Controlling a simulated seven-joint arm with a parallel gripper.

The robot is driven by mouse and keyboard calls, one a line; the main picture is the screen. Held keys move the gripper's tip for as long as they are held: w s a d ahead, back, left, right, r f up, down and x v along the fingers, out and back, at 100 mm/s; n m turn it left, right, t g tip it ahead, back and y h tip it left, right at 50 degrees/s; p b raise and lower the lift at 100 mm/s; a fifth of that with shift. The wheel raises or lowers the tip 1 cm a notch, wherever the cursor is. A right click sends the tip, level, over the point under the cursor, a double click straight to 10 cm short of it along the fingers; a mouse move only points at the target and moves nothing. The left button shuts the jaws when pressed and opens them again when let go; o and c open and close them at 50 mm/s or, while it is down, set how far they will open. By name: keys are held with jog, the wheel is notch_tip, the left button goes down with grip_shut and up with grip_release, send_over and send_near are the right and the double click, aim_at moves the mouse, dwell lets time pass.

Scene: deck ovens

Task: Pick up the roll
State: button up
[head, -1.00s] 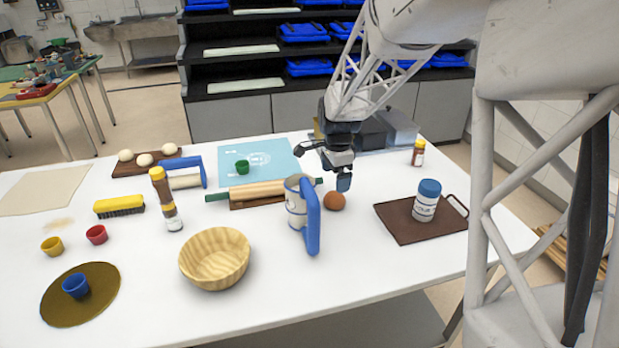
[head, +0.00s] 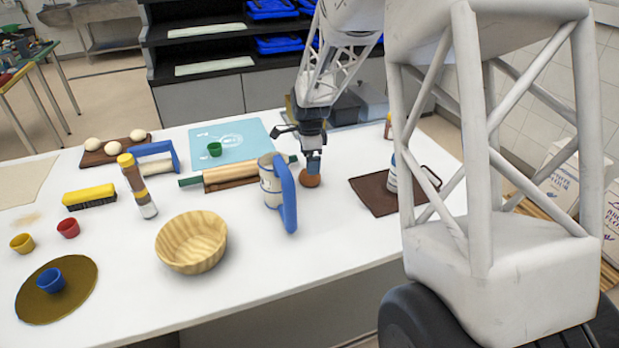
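The roll, a small round brown piece (head: 309,179), sits on the white table just right of the sifter-like mug with a blue handle (head: 288,198). My gripper (head: 296,150) is above and behind it, fingers pointing down. The fingers are spread apart, with nothing seen between them. The right fingertip is close over the roll and overlaps its top edge in the head view; I cannot tell whether they touch.
A rolling pin (head: 230,177) lies left of the mug. A wooden bowl (head: 190,243) stands nearer the front. A brown tray (head: 372,196) with a white jar (head: 392,178) is to the right. Clear table lies in front of the roll.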

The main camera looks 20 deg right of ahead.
jog(key=shift+f, duration=0.7)
jog(key=shift+f, duration=0.1)
jog(key=shift+s+f, duration=0.1)
jog(key=shift+f, duration=2.4)
jog(key=c, duration=1)
jog(key=shift+r, duration=5.05)
